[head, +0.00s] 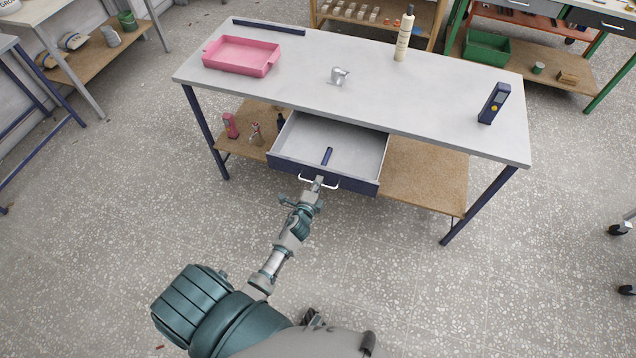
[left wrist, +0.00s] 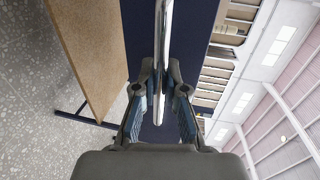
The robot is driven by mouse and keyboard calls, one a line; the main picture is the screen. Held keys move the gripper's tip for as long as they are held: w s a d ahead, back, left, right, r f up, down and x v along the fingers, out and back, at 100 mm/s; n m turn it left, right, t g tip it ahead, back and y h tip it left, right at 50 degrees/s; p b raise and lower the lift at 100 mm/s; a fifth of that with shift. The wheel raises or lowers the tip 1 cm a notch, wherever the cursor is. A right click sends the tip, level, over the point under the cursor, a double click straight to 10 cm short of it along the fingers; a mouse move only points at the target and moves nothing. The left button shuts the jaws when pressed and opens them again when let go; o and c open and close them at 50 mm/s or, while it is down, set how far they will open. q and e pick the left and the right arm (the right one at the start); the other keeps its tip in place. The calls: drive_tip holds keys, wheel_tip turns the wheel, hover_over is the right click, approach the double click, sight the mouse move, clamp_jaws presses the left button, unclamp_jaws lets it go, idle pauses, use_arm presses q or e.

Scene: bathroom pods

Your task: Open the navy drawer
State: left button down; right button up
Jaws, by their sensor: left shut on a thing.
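The navy drawer (head: 352,182) under the white-topped table is pulled out, and its grey inside shows. A small dark blue item (head: 327,156) lies on its floor. The drawer has a pale bar handle (head: 331,184) on its navy front. My left gripper (head: 318,183) is at the handle, shut on it. In the left wrist view the handle bar (left wrist: 163,50) runs between the fingers of my left gripper (left wrist: 161,92), with the navy drawer front (left wrist: 196,45) behind. My right gripper is not in view.
The table top (head: 290,70) holds a pink tray (head: 241,56), a small grey object (head: 339,76), a cream bottle (head: 404,36) and a navy device (head: 494,103). A wooden lower shelf (head: 425,175) has small items at left. The speckled floor in front is clear.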

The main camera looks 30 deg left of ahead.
use_arm(q)
drive_tip(key=shift+s+f, duration=0.1)
drive_tip(key=shift+f, duration=0.15)
drive_tip(key=c, duration=1.2)
unclamp_jaws()
drive_tip(key=shift+r, duration=0.1)
drive_tip(key=v, duration=1.1)
drive_tip(key=shift+s+d, duration=0.2)
drive_tip(key=shift+s, duration=0.1)
